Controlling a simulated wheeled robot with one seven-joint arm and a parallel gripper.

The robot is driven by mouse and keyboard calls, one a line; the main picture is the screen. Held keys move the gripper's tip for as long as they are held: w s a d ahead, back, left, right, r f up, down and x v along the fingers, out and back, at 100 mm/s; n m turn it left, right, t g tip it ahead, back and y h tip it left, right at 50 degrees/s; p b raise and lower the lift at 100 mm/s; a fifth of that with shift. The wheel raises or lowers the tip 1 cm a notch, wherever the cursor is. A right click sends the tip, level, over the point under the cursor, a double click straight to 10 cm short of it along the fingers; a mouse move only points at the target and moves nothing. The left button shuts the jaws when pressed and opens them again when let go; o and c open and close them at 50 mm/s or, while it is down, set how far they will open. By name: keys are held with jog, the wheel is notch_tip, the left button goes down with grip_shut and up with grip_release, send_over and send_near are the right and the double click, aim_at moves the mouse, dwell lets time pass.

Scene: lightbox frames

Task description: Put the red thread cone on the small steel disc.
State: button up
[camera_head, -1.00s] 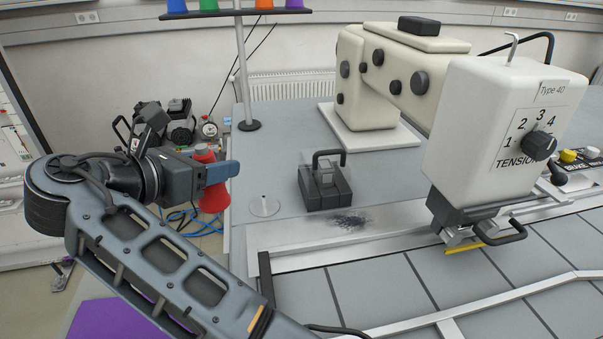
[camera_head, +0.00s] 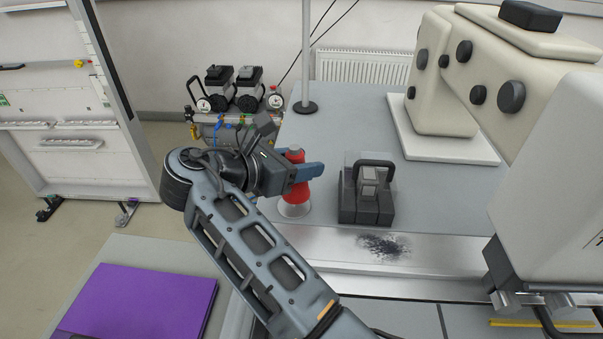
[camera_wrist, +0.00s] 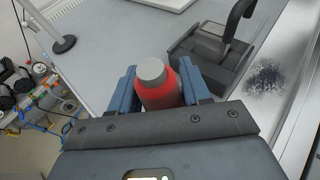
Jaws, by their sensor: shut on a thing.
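The red thread cone (camera_head: 296,190) is upright with a grey top, held between the blue fingers of my gripper (camera_head: 308,172). In the wrist view the cone (camera_wrist: 161,96) sits between both fingers of my gripper (camera_wrist: 160,80), which are shut on its sides. The small steel disc (camera_head: 293,210) shows just below the cone's base in the head view, near the left edge of the grey table. The cone is over the disc; I cannot tell whether its base touches it. The disc's middle and pin are hidden by the cone. The disc is hidden in the wrist view.
A dark block with a handle and clear guard (camera_head: 367,200) stands close to the right of the cone. A pole with a round black base (camera_head: 306,107) stands behind. The cream sewing machine (camera_head: 450,80) is at the right. Compressors (camera_head: 233,90) stand beyond the table's left edge.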

notch_tip(320, 180, down, 3)
jog(key=shift+r, duration=0.1)
jog(key=o, duration=1.1)
jog(key=shift+o, duration=0.2)
jog(key=b+v, duration=0.1)
jog(key=v, duration=1.1)
jog(key=shift+a, duration=0.1)
